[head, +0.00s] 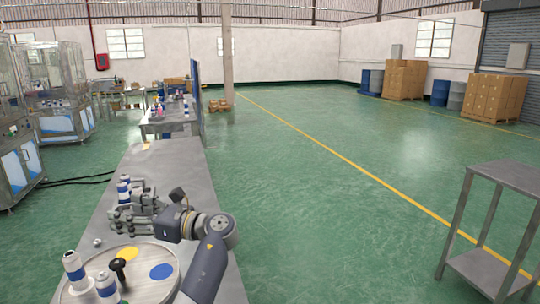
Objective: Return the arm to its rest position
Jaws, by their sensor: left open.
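My left arm rises from the bottom of the head view and bends over the long grey bench (178,165). Its left gripper (179,196) is at the bench's right side, open, with nothing seen in it. It is small and dark here. It appears just right of a grey metal fixture (146,208) with several parts and white-and-blue cans; whether they touch cannot be told. A round tray (150,291) sits in front, with a yellow disc (125,254), a blue disc (161,271) and a black knob (118,267). My right gripper is not in view.
White-and-blue cans (74,268) stand at the tray's left. A small metal part (97,242) lies on the bench. A grey shelf table (508,177) stands at right. Glass-sided machines (55,85) are at left. The green floor (300,215) right of the bench is clear.

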